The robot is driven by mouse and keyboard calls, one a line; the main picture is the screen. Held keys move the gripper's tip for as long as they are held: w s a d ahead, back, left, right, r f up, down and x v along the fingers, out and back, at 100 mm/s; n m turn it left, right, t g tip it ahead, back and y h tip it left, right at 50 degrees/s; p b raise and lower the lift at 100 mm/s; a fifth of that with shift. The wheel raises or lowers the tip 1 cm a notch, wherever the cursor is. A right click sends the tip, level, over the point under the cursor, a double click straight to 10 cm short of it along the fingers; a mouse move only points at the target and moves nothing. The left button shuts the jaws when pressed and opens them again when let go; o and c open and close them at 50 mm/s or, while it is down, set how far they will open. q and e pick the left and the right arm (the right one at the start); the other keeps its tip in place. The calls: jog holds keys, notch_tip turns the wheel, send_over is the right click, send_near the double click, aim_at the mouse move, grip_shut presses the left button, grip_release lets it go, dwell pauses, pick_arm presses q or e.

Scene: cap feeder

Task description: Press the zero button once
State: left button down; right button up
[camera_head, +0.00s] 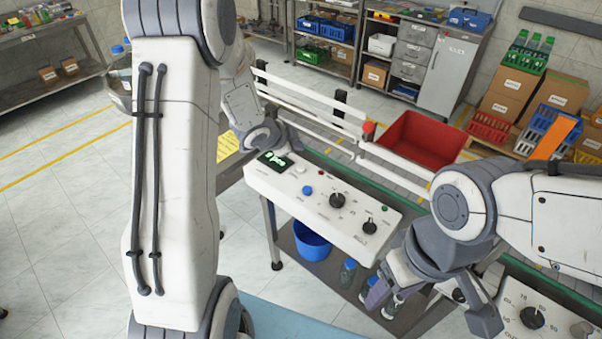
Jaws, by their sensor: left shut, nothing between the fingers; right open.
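A white control panel (285,192) stands in the middle of the view. It carries a green-lit display (274,158), a white button (300,170), a red button (321,173), a blue button (307,190), a green button (385,209) and black knobs (337,200). The labels are too small to read, so I cannot tell which button is zero. My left gripper (268,146) is shut and empty at the panel's far left end, by the display; its fingertips are hard to make out. My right gripper (440,308) is open and empty, in front of the panel's right end.
A blue bucket (312,242) and bottles (347,273) stand below the panel. A second panel (532,318) is at the lower right. White rails (310,98) and a red bin (418,138) lie behind. My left arm link hides much of the left side.

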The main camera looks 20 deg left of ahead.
aim_at(298, 169)
pick_arm(q)
notch_tip(298, 169, down, 5)
jog(key=b, duration=0.3)
jog(key=shift+b, duration=0.3)
pick_arm(e)
notch_tip(298, 169, down, 5)
jog(key=shift+r, duration=0.15)
dwell(1.2)
pick_arm(q)
jog(key=shift+f+b, duration=0.3)
jog(key=shift+f, duration=0.1)
pick_arm(e)
jog(key=shift+f, duration=0.3)
pick_arm(q)
jog(key=shift+f+b, duration=0.4)
jog(key=shift+f, duration=0.05)
pick_arm(e)
jog(key=shift+f, duration=0.4)
pick_arm(q)
jog(key=shift+r+p, duration=0.85)
pick_arm(e)
jog(key=shift+r, duration=0.85)
pick_arm(q)
jog(key=shift+r, duration=0.1)
pick_arm(e)
jog(key=shift+r, duration=0.1)
